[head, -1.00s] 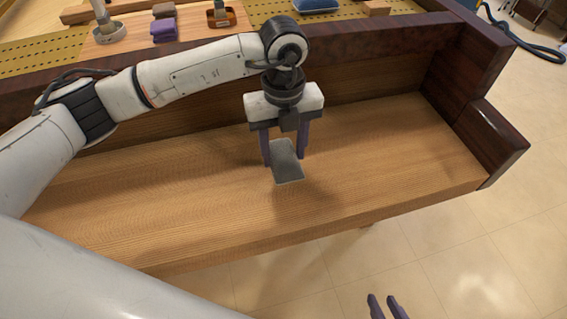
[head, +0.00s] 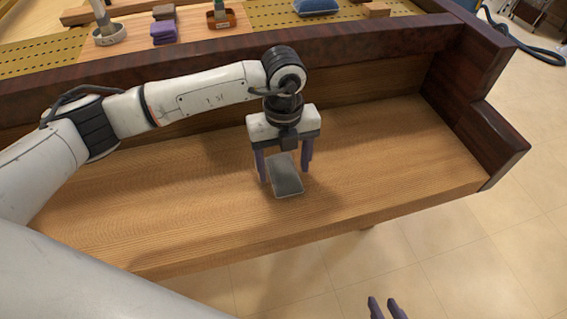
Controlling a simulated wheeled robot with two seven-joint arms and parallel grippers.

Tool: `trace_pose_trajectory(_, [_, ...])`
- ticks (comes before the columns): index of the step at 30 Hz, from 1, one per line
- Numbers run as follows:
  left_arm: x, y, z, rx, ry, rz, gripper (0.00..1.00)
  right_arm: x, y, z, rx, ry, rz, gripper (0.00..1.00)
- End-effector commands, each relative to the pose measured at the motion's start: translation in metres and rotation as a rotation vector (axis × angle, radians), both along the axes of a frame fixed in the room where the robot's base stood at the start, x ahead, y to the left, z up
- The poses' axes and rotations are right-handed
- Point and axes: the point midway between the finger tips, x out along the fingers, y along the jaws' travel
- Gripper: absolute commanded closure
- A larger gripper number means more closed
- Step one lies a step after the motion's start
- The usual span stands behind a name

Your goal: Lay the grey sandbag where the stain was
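The grey sandbag (head: 287,178) shows as a flat grey slab on the wooden shelf of the piano case, below my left gripper (head: 284,171). My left gripper points down with its two purple fingers spread, one on each side of the sandbag. A gap shows between the left finger and the sandbag; the right finger also looks clear of it. The sandbag seems to rest on the wood. No stain shows; the wood under the sandbag is hidden. My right gripper (head: 384,304) shows only its purple fingertips at the bottom edge, apart and empty.
The wooden shelf (head: 400,150) is bare around the sandbag. A dark rail (head: 370,45) runs behind it and a dark end block (head: 490,140) stands at right.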

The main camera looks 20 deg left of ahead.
Motion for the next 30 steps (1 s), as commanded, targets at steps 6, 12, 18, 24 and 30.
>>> trace_pose_trajectory(6, [0.0, 0.0, 0.003, 0.0, 0.0, 0.0, 0.34, 0.0, 0.0, 0.002, 0.0, 0.0, 0.0, 0.74])
trace_pose_trajectory(12, [0.001, 0.0, 0.028, -0.001, -0.004, -0.001, 0.34, 0.0, 0.0, 0.004, -0.002, -0.001, 0.001, 0.74])
trace_pose_trajectory(18, [0.001, 0.0, 0.073, 0.0, -0.005, 0.0, 0.34, 0.0, -0.001, 0.004, -0.002, 0.0, 0.001, 0.74])
trace_pose_trajectory(24, [0.001, 0.0, 0.108, 0.0, -0.004, 0.0, 0.34, -0.001, -0.001, 0.004, -0.004, 0.002, 0.001, 0.74])
trace_pose_trajectory(30, [0.0, 0.0, 0.123, 0.0, 0.0, 0.0, 0.34, -0.001, -0.001, 0.004, -0.004, 0.002, 0.001, 0.74])
